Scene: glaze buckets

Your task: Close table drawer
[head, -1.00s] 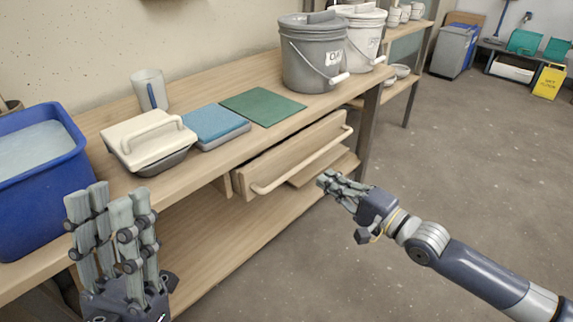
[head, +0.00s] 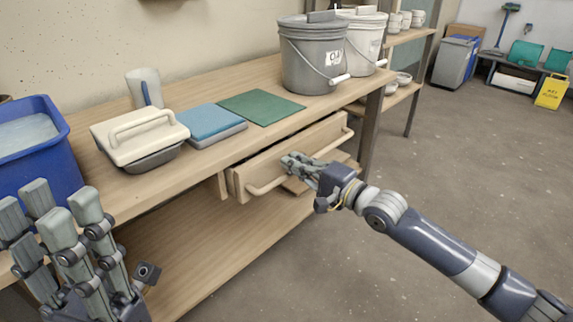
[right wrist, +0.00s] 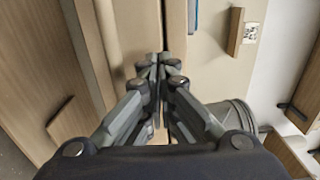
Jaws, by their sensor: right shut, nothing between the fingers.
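The table drawer (head: 262,168) is wooden and stands partly pulled out under the tabletop, with a long pale bar handle (head: 263,188) across its front. My right gripper (head: 288,160) is shut and empty, with its fingertips at the middle of the drawer front, overlapping the handle; I cannot tell whether they touch. In the right wrist view the closed fingertips (right wrist: 159,60) lie over pale wood, and the fingers hide part of it. My left gripper (head: 62,215) is at the lower left, its fingers spread apart and empty, clear of the drawer.
The tabletop (head: 255,83) holds a blue tub (head: 40,175), a lidded tray (head: 140,135), a blue block (head: 212,122), a green mat (head: 262,106), a mug (head: 146,88), a grey bucket (head: 308,68) and a white bucket (head: 364,45). Open floor (head: 470,170) lies to the right.

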